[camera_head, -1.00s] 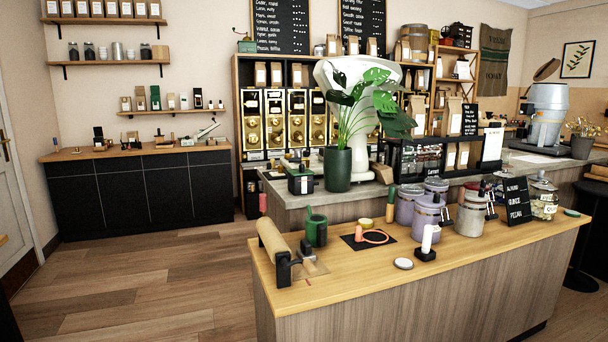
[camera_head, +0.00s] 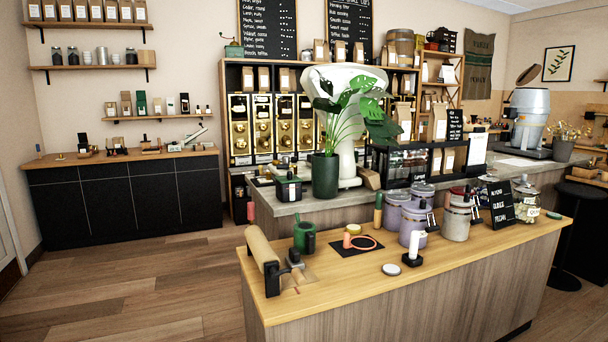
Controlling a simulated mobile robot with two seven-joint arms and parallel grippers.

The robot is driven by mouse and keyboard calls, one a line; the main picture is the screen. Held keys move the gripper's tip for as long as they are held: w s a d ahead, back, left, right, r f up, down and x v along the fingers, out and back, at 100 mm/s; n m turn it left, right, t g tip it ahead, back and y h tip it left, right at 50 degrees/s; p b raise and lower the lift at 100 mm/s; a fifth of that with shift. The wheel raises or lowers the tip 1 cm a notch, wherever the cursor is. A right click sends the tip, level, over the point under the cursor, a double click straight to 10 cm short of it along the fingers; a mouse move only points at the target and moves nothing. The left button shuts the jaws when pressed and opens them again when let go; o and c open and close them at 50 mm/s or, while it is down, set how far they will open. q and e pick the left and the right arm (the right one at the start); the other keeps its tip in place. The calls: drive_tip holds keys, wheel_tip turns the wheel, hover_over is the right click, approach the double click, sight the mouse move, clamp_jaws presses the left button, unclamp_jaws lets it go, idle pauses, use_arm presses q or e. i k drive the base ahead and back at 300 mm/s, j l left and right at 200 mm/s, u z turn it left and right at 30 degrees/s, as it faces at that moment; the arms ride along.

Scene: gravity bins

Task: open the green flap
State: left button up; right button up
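A row of gravity bins (camera_head: 240,137) with gold fronts and white labels stands in the wooden shelf unit against the back wall. They are far off and small. I cannot make out a green flap on any of them. The plant (camera_head: 325,174) and the large white funnel-shaped vessel (camera_head: 347,125) stand in front of the right part of that unit and hide some of it. Neither of my grippers is in view.
A wooden-topped counter (camera_head: 380,275) stands close in front, holding a paper roll (camera_head: 262,246), a green mug (camera_head: 304,237) and several jars. A grey-topped counter (camera_head: 300,209) stands behind it. Open floor (camera_head: 150,275) lies at left.

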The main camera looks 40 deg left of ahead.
sight(290, 177)
drive_tip(key=j+z, duration=0.5)
drive_tip(key=j, duration=0.25)
drive_tip(key=j+z, duration=0.45)
drive_tip(key=j, duration=0.9)
drive_tip(key=k+j+z, duration=0.1)
drive_tip(key=j, duration=0.4)
drive_tip(key=k+j, duration=0.15)
drive_tip(key=j, duration=0.4)
drive_tip(key=j+z, duration=0.1)
drive_tip(key=j, duration=0.45)
drive_tip(key=k, duration=0.05)
